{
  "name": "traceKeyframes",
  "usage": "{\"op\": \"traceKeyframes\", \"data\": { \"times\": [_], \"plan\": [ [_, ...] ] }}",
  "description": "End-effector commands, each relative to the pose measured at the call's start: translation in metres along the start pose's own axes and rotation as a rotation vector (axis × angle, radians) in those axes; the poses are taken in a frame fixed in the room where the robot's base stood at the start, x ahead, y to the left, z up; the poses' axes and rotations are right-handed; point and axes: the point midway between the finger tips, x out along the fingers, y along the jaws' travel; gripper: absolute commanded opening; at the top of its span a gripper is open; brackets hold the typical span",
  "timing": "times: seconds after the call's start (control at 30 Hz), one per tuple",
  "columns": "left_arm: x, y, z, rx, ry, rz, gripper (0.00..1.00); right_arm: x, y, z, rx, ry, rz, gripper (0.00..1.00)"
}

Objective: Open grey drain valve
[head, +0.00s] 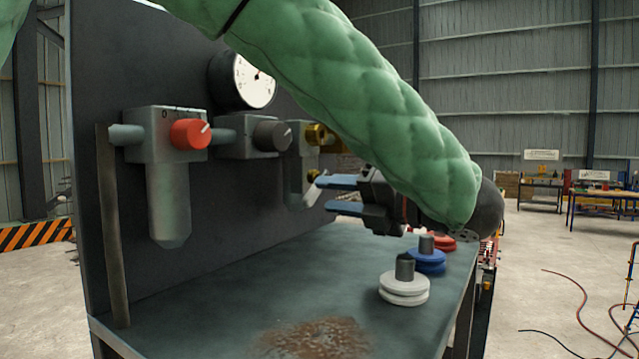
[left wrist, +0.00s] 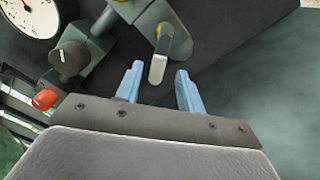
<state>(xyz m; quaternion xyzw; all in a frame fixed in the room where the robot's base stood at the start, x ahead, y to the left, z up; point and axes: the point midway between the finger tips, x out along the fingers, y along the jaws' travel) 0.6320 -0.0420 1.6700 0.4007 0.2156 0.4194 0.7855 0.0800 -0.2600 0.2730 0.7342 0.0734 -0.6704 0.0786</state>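The drain valve shows in the left wrist view as a pale grey lever (left wrist: 157,69) below a brass fitting (left wrist: 164,38). In the head view a small part of the lever (head: 311,190) shows beside my fingertips, under the brass fitting (head: 313,175). My left gripper (head: 325,195) is open, with its blue fingers pointing at the valve. In the left wrist view the lever's end lies between the two fingertips of the left gripper (left wrist: 158,72). I cannot tell whether a finger touches it. My right gripper is not in view.
A dark panel (head: 100,60) carries a gauge (head: 254,82), a red knob (head: 190,134) and a dark grey knob (head: 272,136). White (head: 404,290), blue (head: 428,262) and red (head: 442,243) discs stand on the bench (head: 240,290) below my gripper. The bench's front middle has a rust patch.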

Motion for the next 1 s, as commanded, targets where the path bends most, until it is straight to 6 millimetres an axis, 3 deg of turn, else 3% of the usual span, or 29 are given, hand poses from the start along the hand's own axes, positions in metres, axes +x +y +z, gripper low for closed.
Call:
{"op": "traceKeyframes", "data": {
  "times": [0.1,0.3,0.63,0.83,1.0],
  "plan": [
    [0.016,0.003,0.002,0.000,0.001,-0.001,0.38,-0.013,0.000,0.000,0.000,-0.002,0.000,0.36],
    [0.030,0.001,0.001,0.001,0.001,-0.001,0.38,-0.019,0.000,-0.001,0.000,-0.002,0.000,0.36],
    [0.033,0.000,0.000,0.000,-0.001,0.000,0.38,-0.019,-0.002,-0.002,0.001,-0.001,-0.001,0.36],
    [0.033,0.000,0.000,0.000,0.000,0.000,0.01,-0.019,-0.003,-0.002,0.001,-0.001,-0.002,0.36],
    [0.033,-0.001,0.000,-0.002,-0.001,0.000,0.00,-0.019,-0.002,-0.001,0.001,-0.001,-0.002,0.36]
  ]
}}
